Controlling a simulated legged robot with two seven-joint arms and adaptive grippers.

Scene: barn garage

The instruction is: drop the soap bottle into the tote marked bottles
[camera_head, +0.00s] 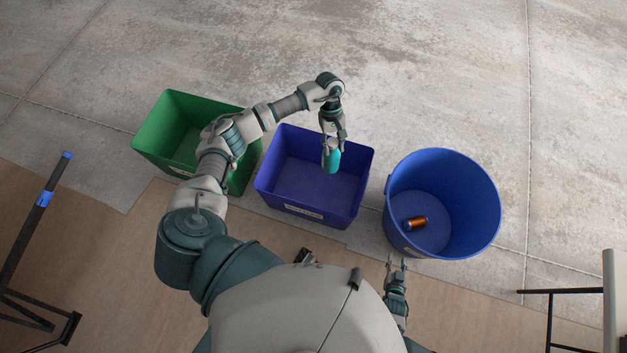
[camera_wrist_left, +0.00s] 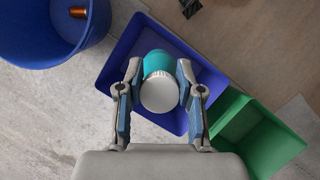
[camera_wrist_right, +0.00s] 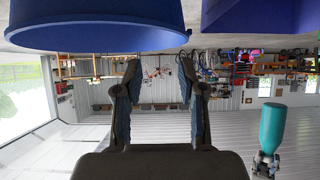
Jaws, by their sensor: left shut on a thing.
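The soap bottle (camera_head: 332,158) is teal with a white cap. My left gripper (camera_head: 332,140) is shut on it and holds it above the blue rectangular tote (camera_head: 290,205). In the left wrist view the bottle (camera_wrist_left: 159,66) hangs between the fingers of the left gripper (camera_wrist_left: 159,90), with the tote (camera_wrist_left: 118,72) beneath. The tote has a label on its front, too small to read. It looks empty where visible. My right gripper (camera_head: 397,265) is low, in front of the round blue bin; in the right wrist view its fingers (camera_wrist_right: 160,85) are apart with nothing between them.
A round blue bin (camera_head: 485,205) at the right holds an orange-brown can (camera_head: 416,223). A green tote (camera_head: 160,135) stands at the left, partly behind my left arm. A dark stand (camera_head: 35,215) is at far left, a table edge (camera_head: 613,300) at far right.

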